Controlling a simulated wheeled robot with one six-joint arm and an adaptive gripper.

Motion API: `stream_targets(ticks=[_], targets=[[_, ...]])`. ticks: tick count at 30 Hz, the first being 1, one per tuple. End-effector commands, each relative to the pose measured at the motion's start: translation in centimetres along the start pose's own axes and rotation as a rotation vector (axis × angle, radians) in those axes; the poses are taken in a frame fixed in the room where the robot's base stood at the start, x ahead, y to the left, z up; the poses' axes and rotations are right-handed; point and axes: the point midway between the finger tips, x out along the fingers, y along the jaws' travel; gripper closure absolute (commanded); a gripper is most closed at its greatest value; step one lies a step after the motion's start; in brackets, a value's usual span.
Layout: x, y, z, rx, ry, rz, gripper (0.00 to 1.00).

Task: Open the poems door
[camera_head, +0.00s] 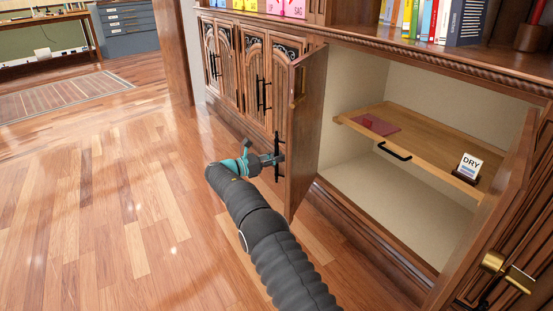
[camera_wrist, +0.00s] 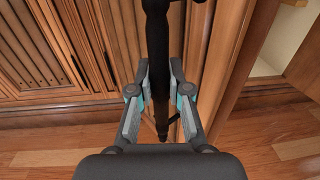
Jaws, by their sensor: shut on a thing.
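A carved wooden cabinet door (camera_head: 308,130) stands swung open at the left of a cabinet compartment. No poems label is readable on it. Its black vertical handle (camera_head: 277,174) is on the side facing my arm. My gripper (camera_head: 274,159) is shut on this handle. In the wrist view, the dark handle (camera_wrist: 158,25) runs between the two fingers of my gripper (camera_wrist: 160,88), and its lower end shows below them. The compartment's pale interior (camera_head: 350,165) is exposed.
Inside is a wooden pull-out shelf (camera_head: 425,143) with a black handle, a dark red flat item (camera_head: 376,124) and a DRY sign (camera_head: 469,166). Another open door (camera_head: 490,225) with a brass fitting stands at right. Closed doors (camera_head: 252,75) are farther left. The wooden floor (camera_head: 110,190) at left is clear.

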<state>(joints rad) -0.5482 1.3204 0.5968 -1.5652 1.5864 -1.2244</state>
Motion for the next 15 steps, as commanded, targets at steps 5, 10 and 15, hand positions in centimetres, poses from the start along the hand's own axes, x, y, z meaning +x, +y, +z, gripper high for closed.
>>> stream_targets(ticks=[5, 10, 15], targets=[[-0.08, 0.01, 0.04, 0.000, 0.000, 0.001, 0.57], [0.01, -0.01, 0.02, 0.000, 0.000, -0.001, 0.57], [-0.34, 0.01, 0.00, 0.000, 0.000, 0.000, 0.57]])
